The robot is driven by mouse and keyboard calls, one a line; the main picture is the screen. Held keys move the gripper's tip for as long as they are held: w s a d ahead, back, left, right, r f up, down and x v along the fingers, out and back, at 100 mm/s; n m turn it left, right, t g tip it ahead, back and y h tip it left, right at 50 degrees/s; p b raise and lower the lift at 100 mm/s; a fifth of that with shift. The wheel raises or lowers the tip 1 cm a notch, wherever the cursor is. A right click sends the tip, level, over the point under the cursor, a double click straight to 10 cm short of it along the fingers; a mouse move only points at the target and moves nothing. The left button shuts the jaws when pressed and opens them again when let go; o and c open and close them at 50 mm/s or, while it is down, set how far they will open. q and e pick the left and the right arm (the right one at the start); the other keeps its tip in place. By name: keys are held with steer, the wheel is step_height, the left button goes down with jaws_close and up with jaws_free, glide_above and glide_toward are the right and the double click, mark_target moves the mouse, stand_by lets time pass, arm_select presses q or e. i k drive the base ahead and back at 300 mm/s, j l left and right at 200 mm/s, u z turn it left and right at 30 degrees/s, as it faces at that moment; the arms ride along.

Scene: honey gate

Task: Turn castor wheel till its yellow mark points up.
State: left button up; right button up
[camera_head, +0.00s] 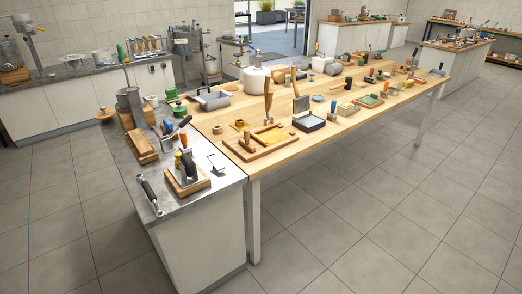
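I cannot pick out the castor wheel or a yellow mark on it in the head view; the items are small at this distance. Neither of my grippers shows in the view.
A grey-topped counter (207,201) with tools and wooden blocks joins a long wooden table (222,117) crowded with small items. A black-handled tool (149,190) lies at the counter's left edge. More counters stand along the back. Tiled floor (350,225) is clear at front right and left.

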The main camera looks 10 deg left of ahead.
mark_target(187, 161)
steer(key=i+j+z, duration=0.1)
steer(key=j+z, duration=0.15)
steer(key=z, duration=0.2)
steer(key=j+z, duration=0.25)
steer(key=z, duration=0.15)
steer(key=j+z, duration=0.3)
steer(key=z, duration=0.15)
steer(key=j+z, duration=0.4)
steer(key=l, duration=0.1)
